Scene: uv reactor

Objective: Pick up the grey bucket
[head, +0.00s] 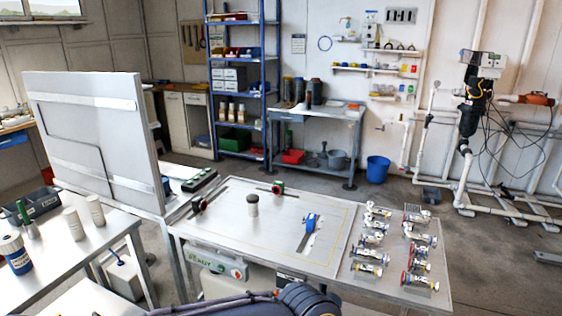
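A grey bucket (337,159) stands on the lower shelf of the metal bench (345,115) at the back wall. It looks upright, and other grey items sit just left of it on the same shelf. A separate blue bucket (377,169) stands on the floor to the right of that bench. Neither of my grippers is in view. A dark jointed shape at the bottom edge may be part of my own arm, but no fingers show on it.
A work table (340,208) with several valves (420,262) and a blue-handled tool (310,222) fills the near middle. A white panel (95,140) stands at left. Blue shelving (240,85) is left of the bench. Pipes (463,170) run at right. Open floor (400,190) lies before the bench.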

